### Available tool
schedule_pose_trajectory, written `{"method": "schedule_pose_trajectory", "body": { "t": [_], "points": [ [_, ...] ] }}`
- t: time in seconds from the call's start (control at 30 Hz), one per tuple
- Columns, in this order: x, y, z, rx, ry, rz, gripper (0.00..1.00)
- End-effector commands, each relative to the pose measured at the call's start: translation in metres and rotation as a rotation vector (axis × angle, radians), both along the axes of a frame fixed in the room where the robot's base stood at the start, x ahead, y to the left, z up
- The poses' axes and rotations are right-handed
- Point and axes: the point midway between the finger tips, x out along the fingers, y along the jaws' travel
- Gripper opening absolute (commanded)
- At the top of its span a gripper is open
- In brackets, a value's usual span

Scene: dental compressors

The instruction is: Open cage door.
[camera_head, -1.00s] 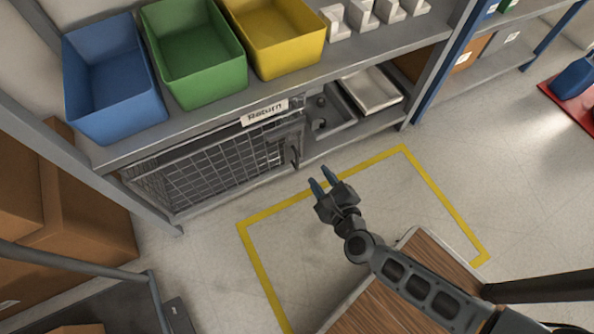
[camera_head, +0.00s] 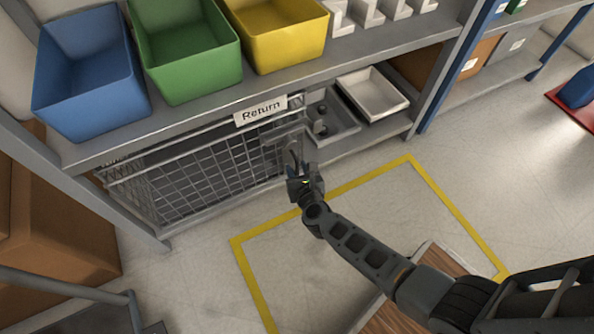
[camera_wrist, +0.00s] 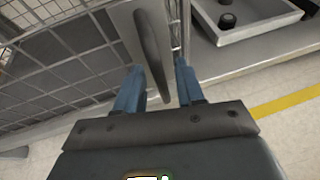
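The cage door (camera_head: 205,172) is a dark wire mesh panel under the shelf at the left, and it looks closed. Its handle (camera_wrist: 152,48) is a dark upright bar on a grey plate at the door's right end. My gripper (camera_wrist: 160,88) is at the handle with its two blue fingers apart, one on each side of the handle's lower part. In the wrist view, gaps show between the fingers and the handle. In the head view, my gripper (camera_head: 297,172) hides part of the handle.
A "Return" label (camera_head: 261,110) sits on the shelf edge above the door. Blue (camera_head: 95,85), green and yellow bins stand on the shelf. Right of the cage are a grey tray (camera_head: 330,125) and a white tray (camera_head: 372,92).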

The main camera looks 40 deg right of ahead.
Motion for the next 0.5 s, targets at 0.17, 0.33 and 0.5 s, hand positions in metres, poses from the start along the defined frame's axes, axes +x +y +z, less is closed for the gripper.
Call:
{"method": "schedule_pose_trajectory", "body": {
  "t": [0.17, 0.33, 0.5],
  "points": [
    [0.0052, -0.0031, -0.0031, 0.000, 0.001, 0.000, 0.38],
    [0.0053, -0.0032, -0.0026, 0.000, 0.001, 0.000, 0.38],
    [0.0052, -0.0030, -0.0025, -0.001, 0.002, 0.001, 0.25]
  ]
}}
